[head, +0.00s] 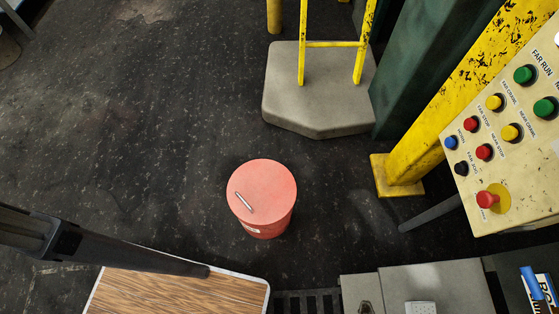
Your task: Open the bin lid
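The bin (265,229) is a round, red-orange drum standing upright on the dark floor near the middle of the head view. Its lid (266,182) is a flat, paler red disc that lies on top and looks shut. A short silver bar-like handle (244,202) sits on the left part of the lid. A small pale label shows low on the bin's side. The inside of the bin is hidden. My gripper is not in view, and nothing is seen touching the lid.
A wood-topped table (185,292) stands at the lower left of the bin. A grey cabinet (435,287) is at the lower right. A control panel (500,140) with coloured buttons and a yellow post (430,110) are at the right. A concrete block (315,115) lies beyond. Floor left is clear.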

